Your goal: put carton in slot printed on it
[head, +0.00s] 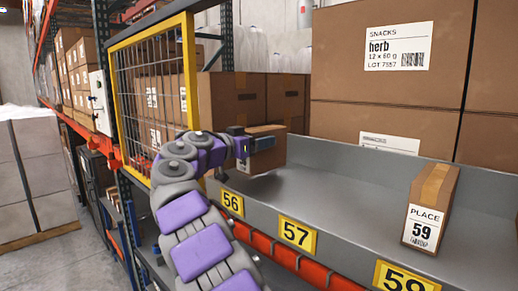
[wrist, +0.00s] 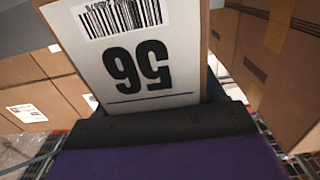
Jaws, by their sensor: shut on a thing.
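My gripper (head: 264,143) is shut on a small brown carton (head: 270,157), over the grey shelf tray (head: 340,195) behind the yellow 56 tag (head: 231,203). In the wrist view, the held carton's white label (wrist: 135,60) reads 56 upside down, with a barcode. The carton's underside looks slightly above the tray, with a shadow below, but I cannot tell the gap for sure. The yellow 57 tag (head: 297,235) is to the right of the 56 tag on the shelf's front edge.
Another carton (head: 431,208), labelled PLACE 59, stands upright on the tray at right, behind a cut-off yellow tag (head: 405,278). Large boxes (head: 390,65) stack behind the tray. A yellow-framed mesh panel (head: 192,75) stands at left. The tray between the cartons is clear.

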